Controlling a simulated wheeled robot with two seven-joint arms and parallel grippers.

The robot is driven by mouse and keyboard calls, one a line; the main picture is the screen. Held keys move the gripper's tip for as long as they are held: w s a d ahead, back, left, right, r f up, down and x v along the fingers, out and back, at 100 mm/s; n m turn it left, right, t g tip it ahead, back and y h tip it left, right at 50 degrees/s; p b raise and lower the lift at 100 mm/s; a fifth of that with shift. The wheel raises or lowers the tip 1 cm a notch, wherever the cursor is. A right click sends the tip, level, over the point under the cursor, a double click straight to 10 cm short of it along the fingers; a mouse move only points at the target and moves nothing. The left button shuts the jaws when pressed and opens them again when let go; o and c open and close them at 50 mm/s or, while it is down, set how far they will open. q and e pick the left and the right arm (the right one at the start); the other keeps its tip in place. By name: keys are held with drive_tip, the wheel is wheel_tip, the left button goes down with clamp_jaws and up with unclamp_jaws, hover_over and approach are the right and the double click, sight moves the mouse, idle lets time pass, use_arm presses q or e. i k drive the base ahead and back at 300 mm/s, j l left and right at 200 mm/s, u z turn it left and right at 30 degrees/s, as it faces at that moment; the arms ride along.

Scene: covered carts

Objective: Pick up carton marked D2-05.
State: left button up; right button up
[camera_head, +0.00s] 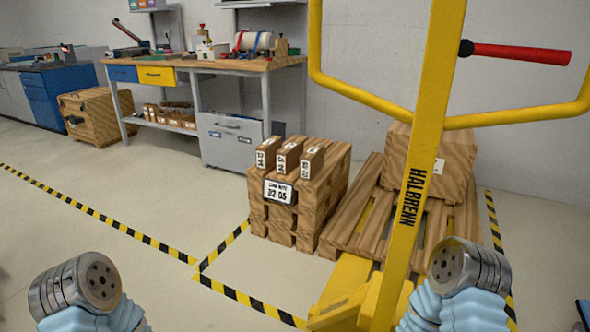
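A white placard (280,191) that seems to read D2-05 is on the front of a low wood-brown stack (325,205) on the floor, near the middle. Three narrow brown cartons stand side by side on this stack: left (267,152), middle (288,155) and right (312,160). Each has a small white label too small to read. A larger brown carton (440,165) with a white label sits on the pallet to the right, partly hidden by a yellow post. Rounded metal parts of my two arms show at the lower left and lower right, with no gripper fingers visible.
A yellow pallet truck (408,200) marked HALBRENN, with a red-gripped lever (520,53), stands in front of the wooden pallet (352,215). A workbench (205,68) and grey cabinet (229,142) are behind.

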sight(311, 161)
drive_tip(key=k, duration=0.3)
drive_tip(key=k+u, duration=0.1)
drive_tip(key=u, duration=0.3)
drive_tip(key=k+j+u, duration=0.1)
drive_tip(key=u, duration=0.35)
drive_tip(key=i+j, duration=0.15)
drive_tip(key=i, duration=0.4)
drive_tip(key=i+j+z, duration=0.1)
drive_tip(key=i, duration=0.45)
drive_tip(key=i+j, duration=0.2)
drive_tip(key=i, duration=0.4)
drive_tip(key=i+j+z, duration=0.1)
drive_tip(key=i, duration=0.45)
drive_tip(key=i+z, duration=0.2)
drive_tip(key=i, duration=0.25)
drive_tip(key=i+z, duration=0.2)
drive_tip(key=i, duration=0.3)
drive_tip(key=i+z, duration=0.2)
drive_tip(key=i, duration=0.25)
drive_tip(key=i+j+z, duration=0.2)
drive_tip(key=i, duration=0.25)
drive_tip(key=i+j+z, duration=0.2)
drive_tip(key=i, duration=0.25)
drive_tip(key=i+j+z, duration=0.15)
drive_tip(key=z, duration=2.55)
